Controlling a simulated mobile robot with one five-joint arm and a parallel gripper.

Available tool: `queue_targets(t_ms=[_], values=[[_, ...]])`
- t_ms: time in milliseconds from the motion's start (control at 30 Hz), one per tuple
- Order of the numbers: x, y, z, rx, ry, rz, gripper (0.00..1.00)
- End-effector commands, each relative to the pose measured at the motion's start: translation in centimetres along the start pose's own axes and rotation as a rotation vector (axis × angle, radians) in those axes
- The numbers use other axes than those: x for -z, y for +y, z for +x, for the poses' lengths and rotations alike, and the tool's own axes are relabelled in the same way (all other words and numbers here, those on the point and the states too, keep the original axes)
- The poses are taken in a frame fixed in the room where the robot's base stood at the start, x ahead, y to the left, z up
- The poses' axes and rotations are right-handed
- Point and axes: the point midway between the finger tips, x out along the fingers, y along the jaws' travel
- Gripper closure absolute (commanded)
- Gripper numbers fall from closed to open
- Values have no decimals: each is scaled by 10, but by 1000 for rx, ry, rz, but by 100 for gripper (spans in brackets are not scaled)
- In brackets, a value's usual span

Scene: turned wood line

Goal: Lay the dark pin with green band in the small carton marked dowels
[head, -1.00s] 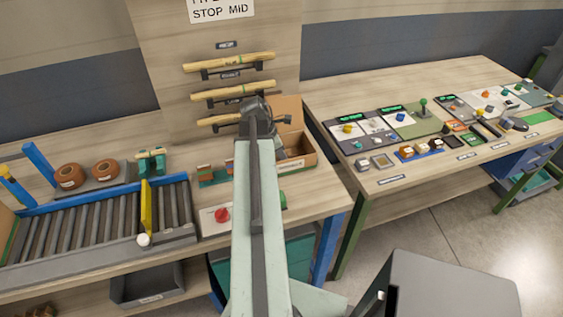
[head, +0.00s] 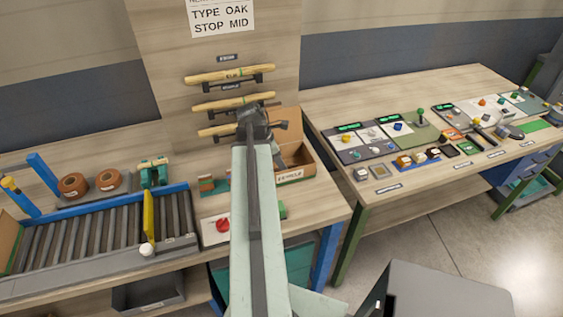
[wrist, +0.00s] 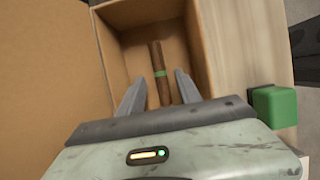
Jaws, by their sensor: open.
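The dark pin with a green band (wrist: 160,74) lies lengthwise on the floor of the carton (wrist: 104,55) in the wrist view. My gripper (wrist: 155,84) is open, with one finger on each side of the pin's near part. A gap shows between the pin and both fingers, and the near end of the pin is close to the gripper body. In the head view the same carton (head: 296,176) stands at the right of the left bench, its label too small to read. My arm partly covers it there and the pin is hidden.
Light wooden rods (head: 232,73) rest on a wall rack above the carton. A roller conveyor (head: 100,240) and a red button (head: 222,225) are left of my arm. A green block (wrist: 274,106) is right of my gripper. A second bench (head: 420,110) with panels stands right.

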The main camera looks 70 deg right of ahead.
Motion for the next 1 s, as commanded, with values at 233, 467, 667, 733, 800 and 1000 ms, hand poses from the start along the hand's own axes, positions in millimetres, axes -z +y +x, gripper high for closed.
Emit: queue_targets(t_ms=[233, 467, 667, 733, 800, 1000], values=[[-4, 0, -69, -1, 0, -2, 59], [-1, 0, -96, 0, 0, -1, 59], [1, 0, -94, 0, 0, -1, 59], [1, 0, -94, 0, 0, -1, 59], [4, 1, -95, -2, 2, 1, 59], [124, 13, -139, -60, 81, 117, 59]])
